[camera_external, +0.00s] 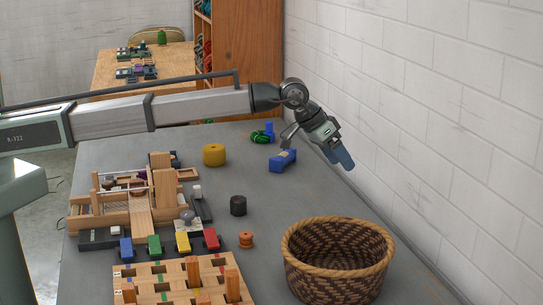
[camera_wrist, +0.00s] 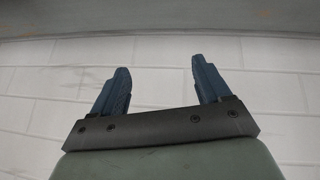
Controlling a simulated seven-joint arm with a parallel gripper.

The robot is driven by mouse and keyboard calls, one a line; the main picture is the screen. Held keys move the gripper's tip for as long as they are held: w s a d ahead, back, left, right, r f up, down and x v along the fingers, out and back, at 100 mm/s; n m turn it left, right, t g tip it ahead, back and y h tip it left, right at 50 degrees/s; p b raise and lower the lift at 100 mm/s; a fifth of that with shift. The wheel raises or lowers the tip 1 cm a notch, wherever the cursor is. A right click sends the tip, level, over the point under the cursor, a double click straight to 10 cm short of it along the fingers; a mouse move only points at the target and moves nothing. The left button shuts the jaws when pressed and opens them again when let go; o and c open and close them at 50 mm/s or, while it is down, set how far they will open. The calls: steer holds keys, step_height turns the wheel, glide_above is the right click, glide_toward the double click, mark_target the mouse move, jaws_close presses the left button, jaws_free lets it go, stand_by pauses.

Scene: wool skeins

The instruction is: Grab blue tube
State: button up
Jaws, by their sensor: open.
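A short blue tube-like piece (camera_external: 283,160) lies on the grey table in the external view, towards the back right. Its far end is partly covered by the wrist linkage near it. A smaller blue piece (camera_external: 269,128) stands behind it beside a green item. My gripper (camera_external: 341,158) is to the right of the larger blue piece, apart from it, tilted down and towards the wall. In the wrist view my gripper (camera_wrist: 160,66) has its two blue fingers spread wide, with only wall between them. No blue tube shows in the wrist view.
A woven basket (camera_external: 337,222) stands at the front right. A yellow cylinder (camera_external: 214,155), a dark cylinder (camera_external: 238,205) and an orange spool (camera_external: 246,240) stand on the table. A wooden loom-like frame (camera_external: 160,190) fills the left. The white brick wall (camera_external: 440,130) bounds the right.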

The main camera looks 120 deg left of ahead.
steer(key=s+a+n+g+h, duration=0.2)
steer(key=s+a+n+g, duration=0.25)
steer(key=s+a, duration=1.05)
steer(key=n+g+h, duration=0.2)
steer(key=n, duration=0.2)
glide_above(290, 151)
steer(key=a, duration=0.1)
steer(key=shift+t, duration=0.25)
step_height(290, 151, down, 6)
steer(key=shift+w+a+f, duration=0.1)
steer(key=shift+f, duration=0.05)
steer(key=shift+s+f, duration=0.15)
steer(key=shift+f, duration=1.2)
steer(key=shift+s+f, duration=0.15)
steer(key=shift+f, duration=1.2)
steer(key=shift+c, duration=0.2)
steer(key=c, duration=1.2)
steer(key=shift+o, duration=0.2)
steer(key=shift+r, duration=0.1)
